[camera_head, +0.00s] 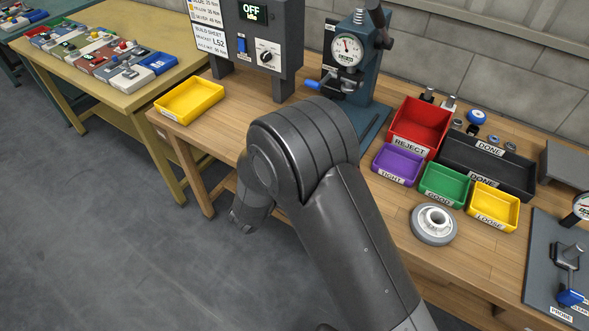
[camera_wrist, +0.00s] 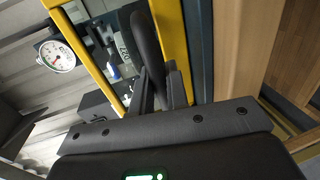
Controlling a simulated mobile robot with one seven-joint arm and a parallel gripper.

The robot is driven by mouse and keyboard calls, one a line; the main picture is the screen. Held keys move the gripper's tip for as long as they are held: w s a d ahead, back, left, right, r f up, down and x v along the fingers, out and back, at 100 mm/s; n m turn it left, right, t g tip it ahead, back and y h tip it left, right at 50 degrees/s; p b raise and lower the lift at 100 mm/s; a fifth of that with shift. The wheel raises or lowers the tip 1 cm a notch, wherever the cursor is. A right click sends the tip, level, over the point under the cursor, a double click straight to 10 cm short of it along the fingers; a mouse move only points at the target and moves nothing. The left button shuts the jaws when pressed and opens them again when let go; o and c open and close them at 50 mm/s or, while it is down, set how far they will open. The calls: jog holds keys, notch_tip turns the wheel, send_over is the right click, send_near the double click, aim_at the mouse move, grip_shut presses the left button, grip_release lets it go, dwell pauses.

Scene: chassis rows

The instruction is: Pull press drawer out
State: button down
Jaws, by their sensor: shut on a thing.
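In the wrist view my gripper (camera_wrist: 163,82) is shut on a dark curved bar, which looks like the handle (camera_wrist: 146,42) of the press drawer. How far the drawer stands out cannot be told. In the head view the drawer and my fingertips are hidden behind my arm. The blue-grey press (camera_head: 372,85) with a round dial and a blue-tipped lever stands on the wooden bench behind my arm.
A control box (camera_head: 262,45) reading OFF stands left of the press, with a yellow tray (camera_head: 189,100) at the bench's left end. A red bin (camera_head: 421,122), several smaller bins and a grey flanged part (camera_head: 434,224) are on the right. Floor in front of the bench's left end is clear.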

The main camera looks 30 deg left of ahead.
jog(key=c, duration=1.5)
grip_release()
jog(key=shift+s, duration=0.1)
jog(key=v, duration=1)
jog(key=shift+s, duration=0.3)
jog(key=shift+w+r, duration=0.1)
